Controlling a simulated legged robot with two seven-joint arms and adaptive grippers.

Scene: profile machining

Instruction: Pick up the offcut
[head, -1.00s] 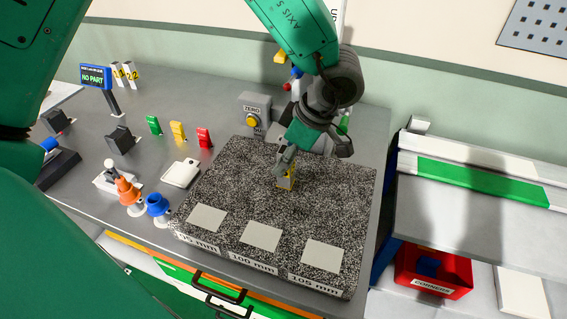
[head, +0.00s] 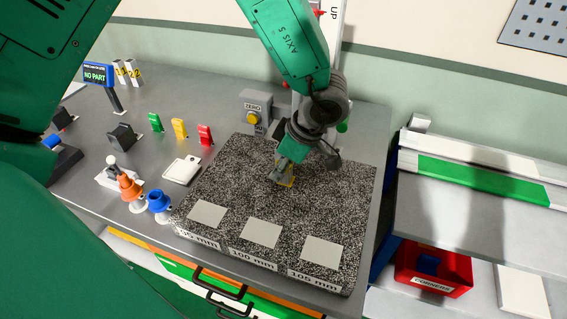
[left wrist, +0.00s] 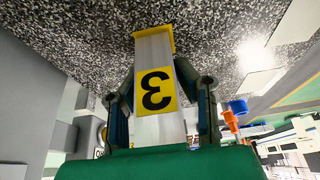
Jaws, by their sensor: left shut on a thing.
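The offcut (left wrist: 157,90) is a short silver profile piece with a yellow label reading 3 and a yellow end. In the left wrist view it lies between the two fingers of my left gripper (left wrist: 163,110), which is shut on it. In the head view my left gripper (head: 283,170) is over the speckled granite block (head: 330,190), and only a small yellow part of the offcut (head: 290,182) shows beside the fingers. I cannot tell whether the offcut touches the block. My right gripper is not in view.
Three grey pads (head: 261,233) lie along the block's front, above millimetre labels. A ZERO button box (head: 254,112) stands behind. A red CORNERS bin (head: 435,270) is at right.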

